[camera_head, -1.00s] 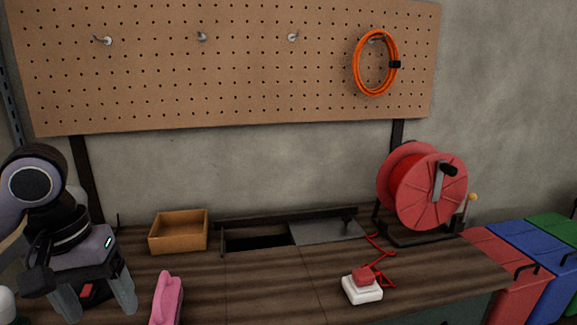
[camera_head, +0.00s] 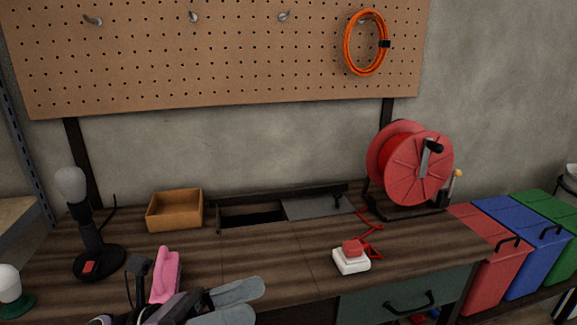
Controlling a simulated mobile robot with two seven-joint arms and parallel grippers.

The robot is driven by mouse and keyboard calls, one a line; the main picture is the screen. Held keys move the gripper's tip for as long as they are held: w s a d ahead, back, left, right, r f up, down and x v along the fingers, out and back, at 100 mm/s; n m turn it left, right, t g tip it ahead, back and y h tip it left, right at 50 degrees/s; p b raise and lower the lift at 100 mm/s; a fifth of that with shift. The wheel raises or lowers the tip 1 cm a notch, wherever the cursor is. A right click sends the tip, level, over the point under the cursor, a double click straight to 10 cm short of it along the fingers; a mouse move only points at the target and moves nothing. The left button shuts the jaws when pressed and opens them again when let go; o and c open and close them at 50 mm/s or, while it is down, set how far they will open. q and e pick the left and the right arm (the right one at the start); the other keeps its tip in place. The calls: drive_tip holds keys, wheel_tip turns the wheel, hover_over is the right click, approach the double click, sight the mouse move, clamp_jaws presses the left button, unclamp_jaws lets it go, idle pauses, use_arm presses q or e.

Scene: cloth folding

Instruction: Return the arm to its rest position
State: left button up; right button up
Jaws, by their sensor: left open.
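My left gripper (camera_head: 254,300) is at the bottom of the head view, low over the front of the wooden workbench (camera_head: 290,262). Its two grey fingers point to the right and are apart, with nothing between them. The wrist is partly cut off by the bottom edge. A pink object (camera_head: 166,272) stands just behind the wrist, its lower part hidden by my arm; I cannot tell whether they touch. My right gripper is not in view.
A black lamp (camera_head: 92,242) with a red button and a tan box (camera_head: 174,211) stand at the left. A white block with a red button (camera_head: 351,257), a red cable reel (camera_head: 408,165) and coloured bins (camera_head: 527,240) are to the right. The bench middle is clear.

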use_arm(q)
drive_tip(key=w+a+f+n+t+y, duration=0.2)
drive_tip(key=a+f+n+t+y, duration=0.45)
drive_tip(key=n, duration=0.95)
drive_tip(key=w+a+f+n+t+y, duration=0.25)
drive_tip(key=f+n+t+y, duration=0.6)
drive_tip(key=n, duration=0.75)
drive_tip(key=s+a+f+n+g+y, duration=0.2)
drive_tip(key=s+f+n, duration=0.4)
drive_tip(key=f, duration=0.3)
drive_tip(key=s+a+f+n+g+y, duration=0.2)
drive_tip(key=s+f+n+g, duration=0.3)
drive_tip(key=f, duration=0.4)
drive_tip(key=shift+s+a+f+n+y+p, duration=0.3)
drive_tip(key=shift+s+a+n+p, duration=0.15)
drive_tip(key=shift+s+n, duration=0.55)
